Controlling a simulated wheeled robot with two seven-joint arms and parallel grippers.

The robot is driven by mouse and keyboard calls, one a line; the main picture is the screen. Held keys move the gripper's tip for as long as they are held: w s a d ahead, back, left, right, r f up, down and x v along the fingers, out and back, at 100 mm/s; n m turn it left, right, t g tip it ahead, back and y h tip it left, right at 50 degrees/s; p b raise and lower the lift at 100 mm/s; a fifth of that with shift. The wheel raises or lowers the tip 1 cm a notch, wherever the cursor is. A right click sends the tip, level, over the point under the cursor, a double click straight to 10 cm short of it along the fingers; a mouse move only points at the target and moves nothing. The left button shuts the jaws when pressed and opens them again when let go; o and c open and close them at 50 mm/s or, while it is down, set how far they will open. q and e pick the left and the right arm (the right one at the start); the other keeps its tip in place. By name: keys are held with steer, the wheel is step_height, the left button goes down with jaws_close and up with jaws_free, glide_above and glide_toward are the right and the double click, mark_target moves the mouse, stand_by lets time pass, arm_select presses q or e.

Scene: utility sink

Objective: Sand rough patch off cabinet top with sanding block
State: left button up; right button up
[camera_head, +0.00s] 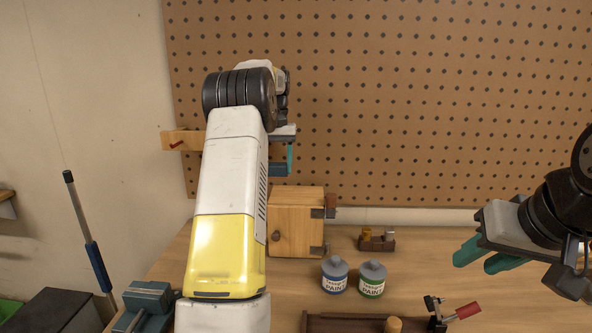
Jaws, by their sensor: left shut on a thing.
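The small wooden cabinet (297,222) stands on the bench against the pegboard, with a round knob and dark hinges on the face towards me. My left gripper (284,160) is above and behind my raised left arm, over the cabinet's upper left. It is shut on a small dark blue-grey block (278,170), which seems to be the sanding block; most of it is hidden. The block appears to be a little above the cabinet top. I cannot make out the rough patch. My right gripper (484,258) is open and empty at the right, above the bench.
A wooden tray (345,322) and red-handled tool (463,312) lie in front. A vise (146,302) is at the left. The bench's right part is clear.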

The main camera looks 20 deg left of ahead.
arm_select(q)
steer(key=shift+r, duration=0.15)
steer(key=shift+r, duration=1.35)
